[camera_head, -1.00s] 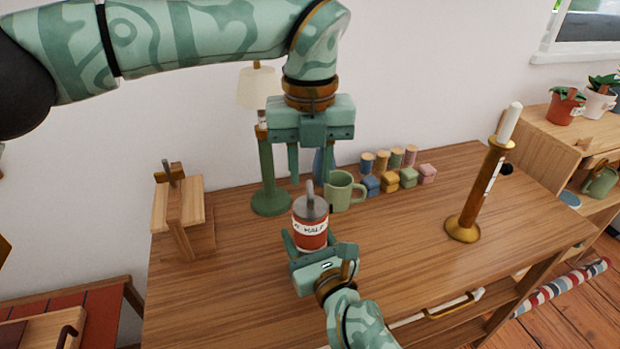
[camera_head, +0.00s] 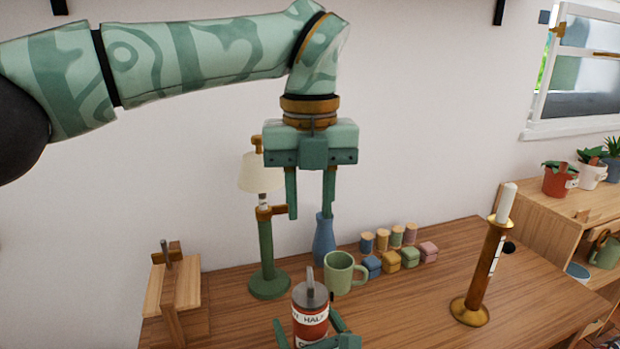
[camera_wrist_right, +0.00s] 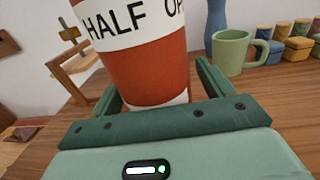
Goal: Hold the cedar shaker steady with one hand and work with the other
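The cedar shaker (camera_head: 310,325), red-brown with a white lettered band and a grey top, stands upright at the front of the desk. It fills the middle of the right wrist view (camera_wrist_right: 150,70). My right gripper (camera_wrist_right: 158,95) has its fingers on either side of the shaker's lower body. They look spread wider than the shaker, with a gap at the right finger; contact at the left finger is hidden. In the head view only its fingers (camera_head: 308,332) show at the bottom edge. My left gripper (camera_head: 310,215) points down, open and empty, above and behind the shaker.
A green mug (camera_head: 340,275) stands just behind the shaker. Behind are a blue vase (camera_head: 323,243), a green lamp (camera_head: 266,255), and several jars and small boxes (camera_head: 390,260). A wooden stand (camera_head: 175,295) is left, a brass candlestick (camera_head: 483,275) right. The desk (camera_head: 410,310) is clear between shaker and candlestick.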

